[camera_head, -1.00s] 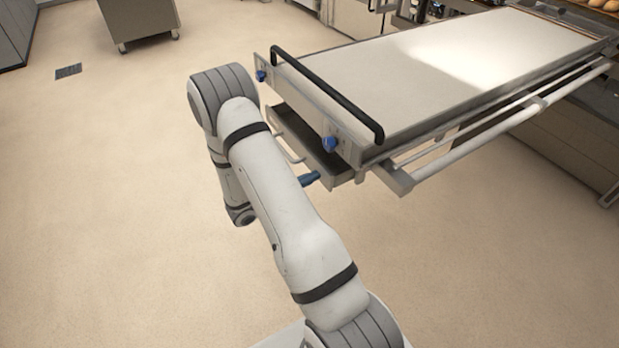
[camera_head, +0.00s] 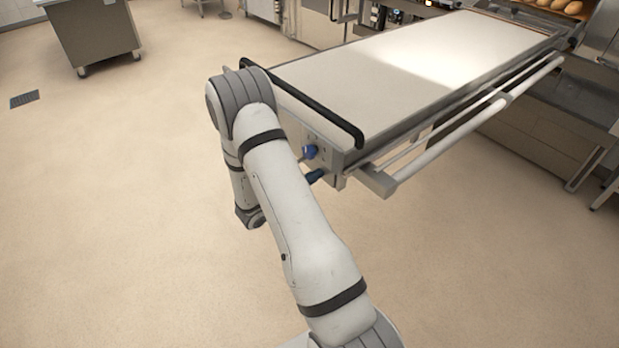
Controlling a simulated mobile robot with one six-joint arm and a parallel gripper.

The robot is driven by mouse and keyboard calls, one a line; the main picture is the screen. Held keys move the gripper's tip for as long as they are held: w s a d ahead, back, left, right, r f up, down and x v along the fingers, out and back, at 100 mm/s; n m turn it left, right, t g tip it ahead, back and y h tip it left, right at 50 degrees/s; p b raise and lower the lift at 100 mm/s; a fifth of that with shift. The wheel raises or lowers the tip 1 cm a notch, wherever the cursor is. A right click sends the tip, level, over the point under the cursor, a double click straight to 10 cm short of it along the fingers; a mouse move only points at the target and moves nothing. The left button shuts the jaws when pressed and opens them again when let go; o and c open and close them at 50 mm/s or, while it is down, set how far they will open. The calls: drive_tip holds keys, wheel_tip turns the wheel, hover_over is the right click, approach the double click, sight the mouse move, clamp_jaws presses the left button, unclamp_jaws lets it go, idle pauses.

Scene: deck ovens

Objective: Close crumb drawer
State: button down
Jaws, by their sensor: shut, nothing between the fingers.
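The crumb drawer (camera_head: 338,181) sits under the front end of the long pale-topped loader (camera_head: 400,75). Its visible right end looks about flush with the loader's front, with no open tray showing. My arm hides most of the drawer front and nearly all of its handle. My gripper (camera_head: 316,176) shows only as a small dark-blue tip beside my arm, in front of the drawer's right part. It is shut with nothing in it. I cannot tell whether it touches the drawer.
A blue knob (camera_head: 310,152) is on the loader's front, below a black push bar (camera_head: 325,112). White rails (camera_head: 470,130) run along its right side. A steel cabinet on wheels (camera_head: 92,35) stands at the upper left. The floor to the left is clear.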

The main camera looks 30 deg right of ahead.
drive_tip(key=shift+w+d+r, duration=0.1)
drive_tip(key=shift+r, duration=0.05)
drive_tip(key=s+a+b, duration=0.2)
drive_tip(key=a, duration=1.2)
drive_tip(key=shift+s, duration=0.3)
drive_tip(key=s+d+r+m+g+y, duration=0.3)
drive_tip(key=s+r+m+g+y, duration=0.5)
drive_tip(key=s+m, duration=0.35)
drive_tip(key=s+a+r+m+t+y, duration=0.7)
drive_tip(key=s+a+r+m+y, duration=0.1)
drive_tip(key=r+y, duration=0.1)
drive_tip(key=shift+a+t+y, duration=0.2)
drive_tip(key=shift+t+y, duration=0.1)
drive_tip(key=shift+y, duration=0.1)
